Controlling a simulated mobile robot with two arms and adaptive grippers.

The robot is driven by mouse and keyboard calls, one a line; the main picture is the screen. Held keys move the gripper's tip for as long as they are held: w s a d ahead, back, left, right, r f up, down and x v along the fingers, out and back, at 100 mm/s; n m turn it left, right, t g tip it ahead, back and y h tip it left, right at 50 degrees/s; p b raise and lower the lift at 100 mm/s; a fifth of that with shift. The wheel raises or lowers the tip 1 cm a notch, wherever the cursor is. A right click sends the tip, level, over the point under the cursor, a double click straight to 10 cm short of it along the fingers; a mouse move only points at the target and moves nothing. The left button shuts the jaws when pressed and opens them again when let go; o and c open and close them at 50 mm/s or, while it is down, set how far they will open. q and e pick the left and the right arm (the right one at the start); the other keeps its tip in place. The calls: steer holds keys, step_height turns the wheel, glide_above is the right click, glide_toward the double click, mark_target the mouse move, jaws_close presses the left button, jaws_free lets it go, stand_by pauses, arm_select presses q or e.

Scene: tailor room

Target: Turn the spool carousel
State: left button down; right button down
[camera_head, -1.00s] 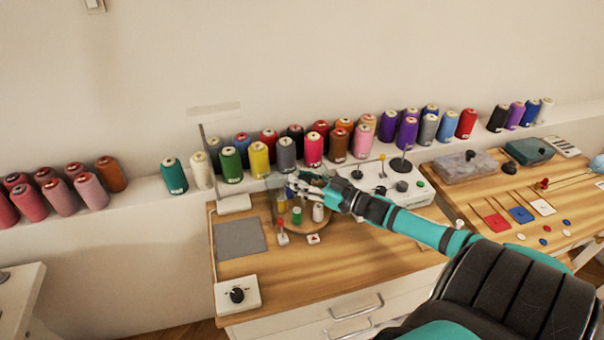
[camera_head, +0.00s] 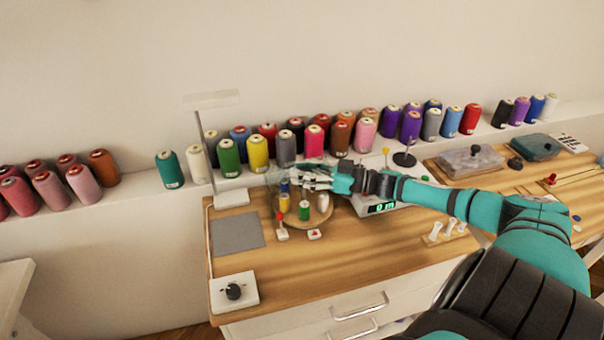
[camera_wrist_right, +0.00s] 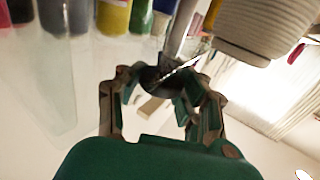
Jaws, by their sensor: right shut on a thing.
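The spool carousel (camera_head: 318,222) is a round wooden turntable on the wooden table, with small spools on it. A green spool (camera_head: 304,210) is at its front, a pale spool (camera_head: 323,203) at its right, and a blue one farther back. My right gripper (camera_head: 290,182) is over the rear of the carousel. A pale ribbed spool (camera_wrist_right: 268,28) is close by. My left gripper is not in view.
Large thread cones (camera_head: 258,153) line the ledge behind. A red-tipped lever (camera_head: 281,235) and a small red-marked block (camera_head: 314,234) stand in front of the carousel. A white device with a display (camera_head: 382,208) is right, a grey mat (camera_head: 237,232) left. The front tabletop is mostly clear.

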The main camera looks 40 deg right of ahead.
steer(key=shift+s+f, duration=0.1)
steer(key=shift+f, duration=0.1)
steer(key=c, duration=1.2)
jaws_free()
steer(key=o, duration=0.4)
steer(key=shift+s+d+r, duration=0.15)
steer(key=shift+d, duration=0.05)
steer(key=shift+c, duration=0.2)
steer(key=shift+a+r, duration=0.1)
step_height(320, 180, up, 10)
steer(key=shift+f, duration=0.1)
